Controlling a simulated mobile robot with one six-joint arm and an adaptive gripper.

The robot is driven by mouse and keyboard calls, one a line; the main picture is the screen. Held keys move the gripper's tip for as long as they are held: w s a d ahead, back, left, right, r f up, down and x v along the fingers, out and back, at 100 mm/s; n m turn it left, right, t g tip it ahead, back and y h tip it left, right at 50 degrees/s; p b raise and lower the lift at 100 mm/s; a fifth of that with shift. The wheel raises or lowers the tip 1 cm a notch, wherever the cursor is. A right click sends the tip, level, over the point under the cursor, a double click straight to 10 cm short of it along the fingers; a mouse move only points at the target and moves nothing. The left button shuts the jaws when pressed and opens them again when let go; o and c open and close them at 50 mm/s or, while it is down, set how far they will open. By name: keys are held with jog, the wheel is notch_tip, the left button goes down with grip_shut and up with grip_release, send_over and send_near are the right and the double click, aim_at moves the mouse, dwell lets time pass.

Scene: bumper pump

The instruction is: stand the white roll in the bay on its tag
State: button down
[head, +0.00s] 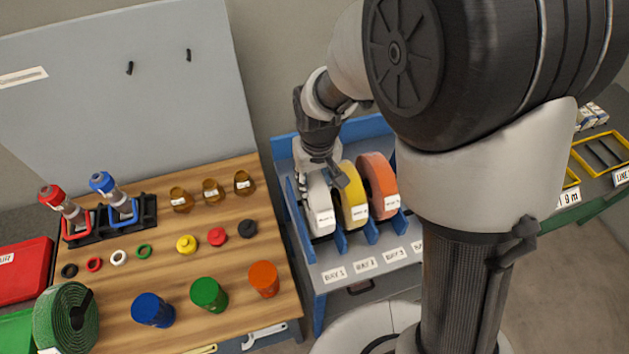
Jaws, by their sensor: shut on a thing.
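The white roll (318,206) stands upright in the leftmost bay of the blue rack (282,160), with a small label on its front. My gripper (322,172) is at the top of the white roll and shut on it. The fingers partly hide its upper edge. A white tag (333,274) lies on the grey shelf in front of that bay; its small print looks like bay 1. I cannot tell whether the roll bears on the bay floor.
A yellow roll (353,196) and an orange roll (378,183) stand close to the right, between blue dividers. More tags (366,264) line the shelf front. A wooden table (150,265) with caps, jars and rings is at left. My arm hides the rack's right end.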

jog(key=shift+w+f, duration=0.1)
jog(key=shift+f, duration=0.75)
jog(key=shift+f, duration=0.2)
jog(key=c, duration=1.1)
grip_release()
jog(key=shift+o, duration=0.2)
jog(key=shift+r, duration=0.1)
